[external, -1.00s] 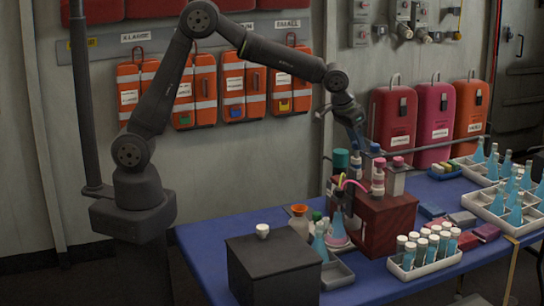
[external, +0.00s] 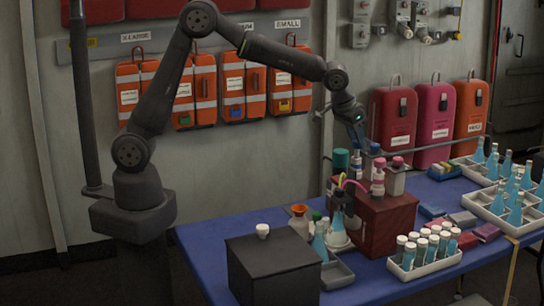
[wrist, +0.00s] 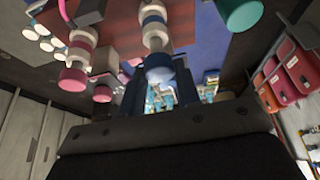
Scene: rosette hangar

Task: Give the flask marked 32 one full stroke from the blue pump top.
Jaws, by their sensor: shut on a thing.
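The blue pump top (wrist: 158,66) is between my gripper's dark fingers in the wrist view, on a white-collared pump. In the external view my gripper (external: 357,146) points down over the dark red pump box (external: 392,224), shut on this top. Pink-topped pumps (external: 378,176) stand beside it. A flask (external: 339,238) stands at the near left side of the box, below the thin coloured tubes. A flask with blue liquid (external: 319,243) stands left of it. The number 32 cannot be read on any flask.
A black block (external: 273,272) with a small white cup on top stands at the front left. A white rack of capped vials (external: 424,265) is at the front right. Trays of blue flasks (external: 497,210) fill the right side.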

